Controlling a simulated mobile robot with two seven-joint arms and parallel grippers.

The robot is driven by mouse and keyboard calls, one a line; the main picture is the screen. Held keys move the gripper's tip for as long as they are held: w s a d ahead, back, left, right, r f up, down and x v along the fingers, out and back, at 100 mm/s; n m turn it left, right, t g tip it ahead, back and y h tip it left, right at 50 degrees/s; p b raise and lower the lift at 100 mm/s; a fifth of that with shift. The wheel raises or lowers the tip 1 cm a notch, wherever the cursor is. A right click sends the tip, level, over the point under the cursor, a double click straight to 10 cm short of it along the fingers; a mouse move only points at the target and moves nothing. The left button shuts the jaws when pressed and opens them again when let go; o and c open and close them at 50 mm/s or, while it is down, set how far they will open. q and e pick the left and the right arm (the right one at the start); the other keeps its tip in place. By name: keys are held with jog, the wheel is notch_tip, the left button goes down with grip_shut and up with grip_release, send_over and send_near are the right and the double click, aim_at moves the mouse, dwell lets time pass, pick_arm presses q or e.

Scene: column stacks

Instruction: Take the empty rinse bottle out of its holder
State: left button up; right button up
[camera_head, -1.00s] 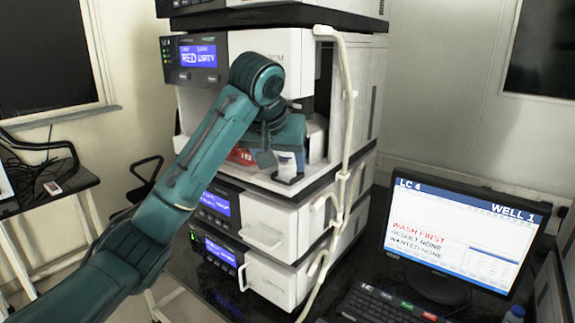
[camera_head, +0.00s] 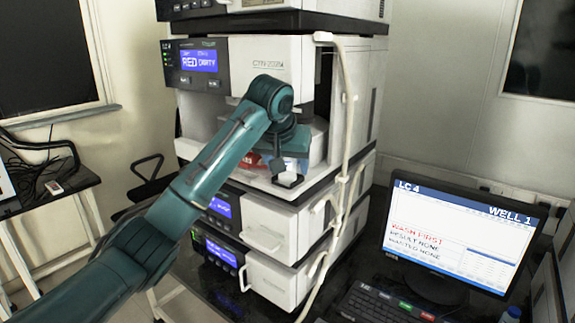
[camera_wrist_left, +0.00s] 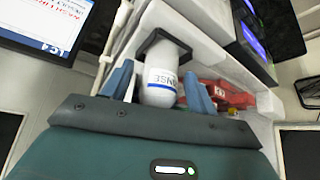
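The rinse bottle (camera_wrist_left: 160,82) is white with a blue-lettered label, and shows between the fingers in the left wrist view. Its far end meets the square black holder (camera_wrist_left: 150,42). In the head view the holder (camera_head: 289,185) sits at the front edge of the instrument's open bay, with the bottle mostly hidden by my gripper. My left gripper (camera_wrist_left: 160,88) has one blue finger on each side of the bottle. Narrow gaps seem to show between fingers and bottle, so it looks open. My left gripper (camera_head: 290,158) is just above the holder. My right gripper is not in view.
A red object (camera_wrist_left: 222,94) lies in the bay beside the bottle. A pale tube (camera_head: 347,110) runs down the stack's right front edge. Instrument units stand above and below the bay. The monitor (camera_head: 460,235) at right reads WASH FIRST.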

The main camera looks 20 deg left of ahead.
pick_arm(q)
jog(key=c, duration=0.9)
jog(key=shift+r, duration=0.1)
